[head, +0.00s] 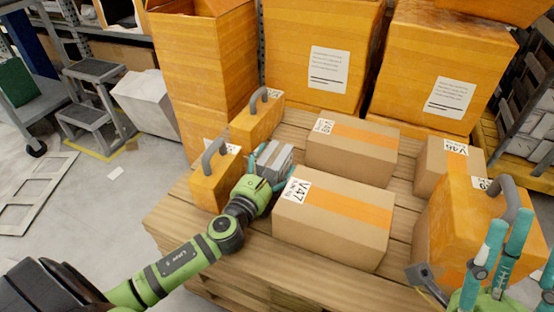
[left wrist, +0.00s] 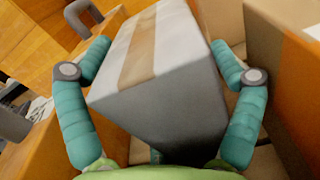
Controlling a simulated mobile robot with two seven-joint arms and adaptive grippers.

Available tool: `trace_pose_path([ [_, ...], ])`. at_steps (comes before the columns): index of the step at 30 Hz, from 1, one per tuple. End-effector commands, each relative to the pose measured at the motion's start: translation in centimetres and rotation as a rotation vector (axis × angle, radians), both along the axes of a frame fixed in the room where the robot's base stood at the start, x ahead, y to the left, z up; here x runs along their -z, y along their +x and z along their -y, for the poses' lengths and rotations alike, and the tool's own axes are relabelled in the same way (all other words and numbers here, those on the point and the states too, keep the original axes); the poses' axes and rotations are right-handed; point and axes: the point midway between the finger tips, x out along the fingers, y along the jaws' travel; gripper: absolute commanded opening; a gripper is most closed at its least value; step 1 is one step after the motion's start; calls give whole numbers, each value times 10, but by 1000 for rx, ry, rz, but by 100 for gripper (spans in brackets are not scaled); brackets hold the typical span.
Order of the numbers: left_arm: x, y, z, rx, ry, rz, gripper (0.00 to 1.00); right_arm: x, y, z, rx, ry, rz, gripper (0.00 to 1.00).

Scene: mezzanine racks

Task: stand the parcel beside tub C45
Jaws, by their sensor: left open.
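A small grey parcel with a tan tape band (head: 275,158) sits on the wooden pallet, between an orange handled tub (head: 213,187) and the cardboard boxes. My left gripper (head: 268,172) is open, with its teal fingers on either side of the parcel. In the left wrist view the parcel (left wrist: 160,70) fills the space between the fingers; I cannot tell whether they touch it. A second orange tub (head: 252,127) stands behind, and a third (head: 450,225) stands at the right. I cannot read C45 on any tub. My right gripper (head: 512,245) is open and empty at the lower right.
A box marked V47 (head: 330,235) stands close right of my left gripper, with another box (head: 350,165) behind it. Large orange crates (head: 320,50) block the back. The pallet's bare front left edge (head: 190,235) is clear. A grey step stool (head: 95,100) stands on the floor.

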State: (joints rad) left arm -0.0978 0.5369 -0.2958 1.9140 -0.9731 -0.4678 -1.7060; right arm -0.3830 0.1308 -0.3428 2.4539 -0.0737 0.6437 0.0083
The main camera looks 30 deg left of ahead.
Motion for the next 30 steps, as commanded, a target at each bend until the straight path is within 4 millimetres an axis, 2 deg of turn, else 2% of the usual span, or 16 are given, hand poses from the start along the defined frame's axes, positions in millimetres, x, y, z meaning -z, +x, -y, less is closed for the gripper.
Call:
trace_pose_path([
  [5, 0, 0, 0, -1, 0, -1, 92, 0, 0, 0, 0, 0, 1, 40],
  [6, 0, 0, 0, -1, 0, -1, 84, 0, 0, 0, 0, 0, 1, 40],
  [8, 0, 0, 0, -1, 0, -1, 60, 0, 0, 0, 0, 0, 1, 40],
  [9, 0, 0, 0, -1, 0, -1, 44, 0, 0, 0, 0, 0, 1, 40],
  [10, 0, 0, 0, -1, 0, -1, 34, 0, 0, 0, 0, 0, 1, 40],
  [11, 0, 0, 0, -1, 0, -1, 34, 0, 0, 0, 0, 0, 1, 40],
  [12, -1, 0, 0, 0, -1, 2, 27, 0, 0, 0, 0, 0, 1, 40],
  [23, -8, 0, 0, 0, 0, 2, 26, -5, 2, -1, 3, -8, -11, 40],
  [30, -41, 1, 0, 1, 0, 5, 26, -14, 13, -20, -6, -94, -160, 40],
])
